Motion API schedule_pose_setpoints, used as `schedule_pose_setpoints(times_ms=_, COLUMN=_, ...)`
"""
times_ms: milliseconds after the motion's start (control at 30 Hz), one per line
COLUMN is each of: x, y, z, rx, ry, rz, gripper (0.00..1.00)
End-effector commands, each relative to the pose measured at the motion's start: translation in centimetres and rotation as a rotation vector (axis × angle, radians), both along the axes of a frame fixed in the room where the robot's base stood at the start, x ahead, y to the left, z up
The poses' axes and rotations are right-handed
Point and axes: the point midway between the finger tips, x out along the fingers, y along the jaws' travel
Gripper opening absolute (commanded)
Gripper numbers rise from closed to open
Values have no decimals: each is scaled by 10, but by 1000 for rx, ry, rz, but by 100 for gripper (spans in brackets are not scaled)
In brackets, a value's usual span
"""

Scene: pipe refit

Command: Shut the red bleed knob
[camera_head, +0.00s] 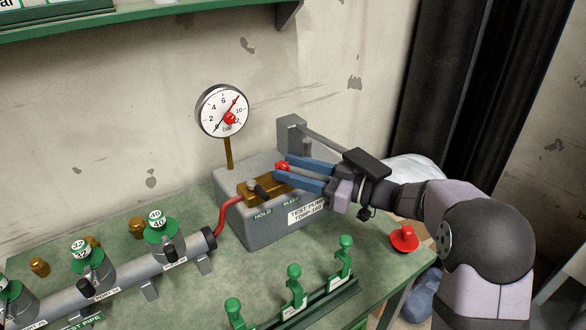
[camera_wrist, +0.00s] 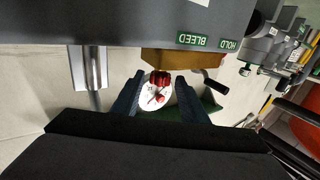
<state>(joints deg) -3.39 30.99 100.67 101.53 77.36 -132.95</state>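The red bleed knob (camera_head: 283,166) sits at the right end of a brass block (camera_head: 258,188) on the grey test pump (camera_head: 252,226). In the wrist view the red knob (camera_wrist: 160,79) shows below the BLEED label (camera_wrist: 192,39). My gripper (camera_head: 281,172) reaches in from the right with its two blue fingers apart. In the wrist view my gripper (camera_wrist: 160,86) has a finger on each side of the knob, with a visible gap on both sides. The fingers look open and empty. Whether either finger touches the knob's far side is hidden.
A dark hold lever (camera_head: 259,190) is beside the knob. A grey pipe with valves (camera_head: 115,275) lies at left.

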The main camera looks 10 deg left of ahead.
Motion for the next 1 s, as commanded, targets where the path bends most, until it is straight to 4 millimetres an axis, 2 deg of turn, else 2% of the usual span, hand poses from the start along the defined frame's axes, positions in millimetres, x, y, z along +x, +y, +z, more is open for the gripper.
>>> schedule_pose_setpoints(times_ms=33, x=0, y=0, z=0, rx=0, ry=0, rz=0, gripper=40)
schedule_pose_setpoints(times_ms=100, x=0, y=0, z=0, rx=0, ry=0, rz=0, gripper=23)
schedule_pose_setpoints(times_ms=200, x=0, y=0, z=0, rx=0, ry=0, rz=0, gripper=4)
schedule_pose_setpoints(times_ms=633, x=1, y=-1, z=-4, rx=-1, ry=-4, rz=44, gripper=4)
schedule_pose_setpoints(times_ms=1000, x=6, y=-1, z=-6, rx=-2, ry=-4, rz=216, gripper=4)
